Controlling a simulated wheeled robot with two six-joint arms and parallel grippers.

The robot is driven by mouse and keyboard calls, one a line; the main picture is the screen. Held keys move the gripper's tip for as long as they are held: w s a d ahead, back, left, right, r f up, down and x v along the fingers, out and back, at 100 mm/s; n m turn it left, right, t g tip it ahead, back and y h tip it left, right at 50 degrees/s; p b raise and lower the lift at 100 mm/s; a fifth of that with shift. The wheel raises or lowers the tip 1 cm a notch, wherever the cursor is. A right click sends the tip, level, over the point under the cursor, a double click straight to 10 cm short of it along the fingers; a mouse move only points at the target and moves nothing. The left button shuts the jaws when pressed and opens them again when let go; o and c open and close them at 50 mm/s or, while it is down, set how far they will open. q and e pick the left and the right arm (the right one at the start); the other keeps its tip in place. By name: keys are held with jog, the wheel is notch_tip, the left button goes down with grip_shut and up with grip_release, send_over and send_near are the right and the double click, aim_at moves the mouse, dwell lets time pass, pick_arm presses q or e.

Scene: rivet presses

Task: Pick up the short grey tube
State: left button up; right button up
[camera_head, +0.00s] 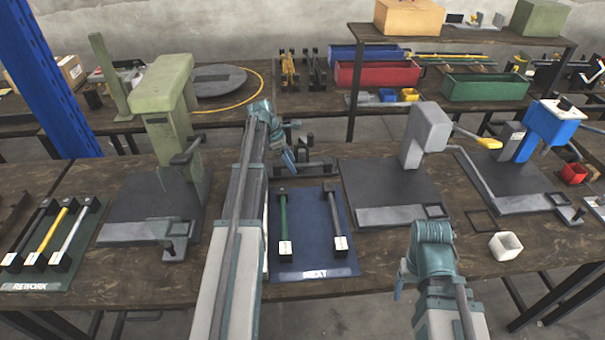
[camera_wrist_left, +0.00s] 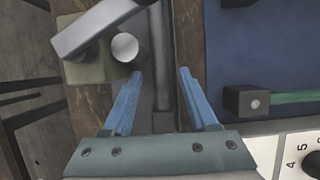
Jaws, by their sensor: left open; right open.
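A grey tube (camera_wrist_left: 162,60) shows between the fingers of my left gripper (camera_wrist_left: 159,72) in the left wrist view, with a dark block (camera_wrist_left: 163,122) at its lower end. The fingers are open on either side of it; contact and height cannot be told. In the head view it appears as a grey bar (camera_head: 316,164) behind the blue mat, partly hidden by my left gripper (camera_head: 290,158). Another grey tube (camera_head: 336,216) lies on the mat, right of a green tube (camera_head: 283,214). My right gripper (camera_head: 400,284) is open and empty near the front, mostly hidden.
A green press (camera_head: 172,105) stands left, a grey press (camera_head: 428,130) and a blue press (camera_head: 548,125) right. A rework mat (camera_head: 75,265) holds several tubes.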

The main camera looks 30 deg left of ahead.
pick_arm(q)
jog(key=shift+w+d+f, duration=0.1)
jog(key=shift+d+f, duration=0.05)
jog(key=shift+f, duration=0.3)
jog(key=shift+r, duration=0.1)
jog(key=shift+c, duration=0.3)
grip_shut()
jog(key=shift+r, duration=0.2)
